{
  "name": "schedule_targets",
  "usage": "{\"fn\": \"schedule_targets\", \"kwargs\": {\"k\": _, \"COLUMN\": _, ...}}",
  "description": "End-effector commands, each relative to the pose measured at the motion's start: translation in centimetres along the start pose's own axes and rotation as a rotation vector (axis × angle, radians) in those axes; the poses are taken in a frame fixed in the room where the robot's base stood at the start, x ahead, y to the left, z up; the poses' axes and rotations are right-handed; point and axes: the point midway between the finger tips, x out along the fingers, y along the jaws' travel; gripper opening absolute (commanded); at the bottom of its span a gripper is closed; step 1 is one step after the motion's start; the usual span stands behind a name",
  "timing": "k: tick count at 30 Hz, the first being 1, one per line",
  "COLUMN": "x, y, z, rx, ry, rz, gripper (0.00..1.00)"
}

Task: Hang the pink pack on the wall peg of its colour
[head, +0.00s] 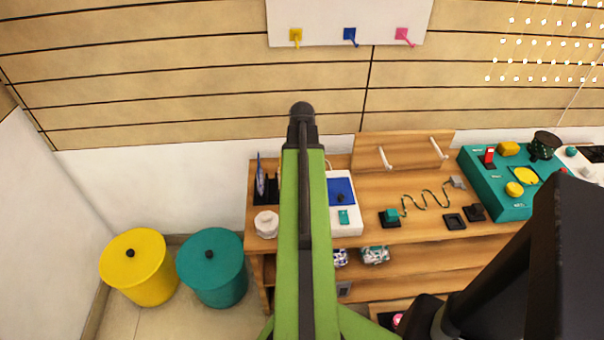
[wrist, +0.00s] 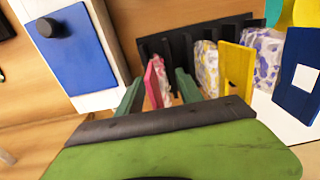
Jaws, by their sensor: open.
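The pink pack (wrist: 154,82) stands upright in a black slotted rack (wrist: 150,47) in the wrist view. My gripper (wrist: 158,88) is open, with one dark green finger on each side of the pack; I cannot tell whether either finger touches it. The pink peg (head: 404,36) is on a white wall board (head: 375,10) in the head view, right of the blue peg (head: 350,36) and the yellow peg (head: 296,37). In the head view my green arm hides the gripper and the pink pack.
A yellow pack (wrist: 236,70) and a blue pack (wrist: 297,75) stand to the right in the wrist view. A white box with a blue panel (wrist: 73,58) is at left. The wooden bench (head: 400,190) also bears a teal panel (head: 490,185). Yellow (head: 150,280) and teal (head: 215,285) bins stand on the floor.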

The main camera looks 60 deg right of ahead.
Motion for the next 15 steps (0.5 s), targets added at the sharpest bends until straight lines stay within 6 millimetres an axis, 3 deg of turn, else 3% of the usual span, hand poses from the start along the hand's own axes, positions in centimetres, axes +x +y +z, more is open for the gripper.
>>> {"fn": "schedule_targets", "kwargs": {"k": 8, "x": -2.1, "y": 0.0, "z": 0.0, "rx": -0.001, "ry": 0.0, "rz": 0.0, "gripper": 0.43}}
{"fn": "schedule_targets", "kwargs": {"k": 15, "x": -7.1, "y": 0.2, "z": -0.4, "rx": -0.001, "ry": 0.0, "rz": 0.0, "gripper": 0.43}}
